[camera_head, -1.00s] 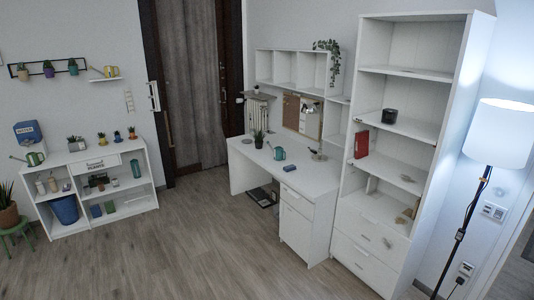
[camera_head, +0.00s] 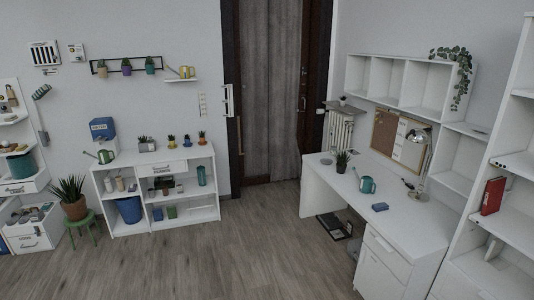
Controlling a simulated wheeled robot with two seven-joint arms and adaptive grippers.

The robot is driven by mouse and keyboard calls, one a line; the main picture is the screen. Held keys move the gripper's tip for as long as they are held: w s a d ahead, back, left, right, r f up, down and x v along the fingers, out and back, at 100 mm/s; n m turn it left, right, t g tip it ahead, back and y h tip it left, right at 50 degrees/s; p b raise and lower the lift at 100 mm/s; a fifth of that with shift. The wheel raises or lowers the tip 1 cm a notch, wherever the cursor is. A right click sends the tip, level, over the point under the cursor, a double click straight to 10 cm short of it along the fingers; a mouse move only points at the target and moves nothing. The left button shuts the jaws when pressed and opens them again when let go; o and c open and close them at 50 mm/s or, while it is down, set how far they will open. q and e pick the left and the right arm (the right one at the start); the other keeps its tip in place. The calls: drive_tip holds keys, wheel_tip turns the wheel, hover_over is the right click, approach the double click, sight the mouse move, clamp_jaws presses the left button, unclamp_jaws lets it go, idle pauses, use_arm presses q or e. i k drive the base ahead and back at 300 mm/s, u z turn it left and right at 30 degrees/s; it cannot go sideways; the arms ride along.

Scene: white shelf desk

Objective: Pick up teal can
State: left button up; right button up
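A small teal can with a handle and spout (camera_head: 367,185) stands on the white desk (camera_head: 410,222) at the right, beside a potted plant. Neither of my grippers is in view.
On the desk are a dark potted plant (camera_head: 342,162), a blue block (camera_head: 380,207) and a lamp (camera_head: 420,165). A tall white shelf (camera_head: 510,145) stands at the right edge. The wooden floor (camera_head: 260,245) in front is clear.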

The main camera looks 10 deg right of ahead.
sight(366, 182)
drive_tip(key=i, duration=2)
drive_tip(key=z, duration=0.65)
drive_tip(key=i, duration=1.7)
drive_tip(key=z, duration=0.35)
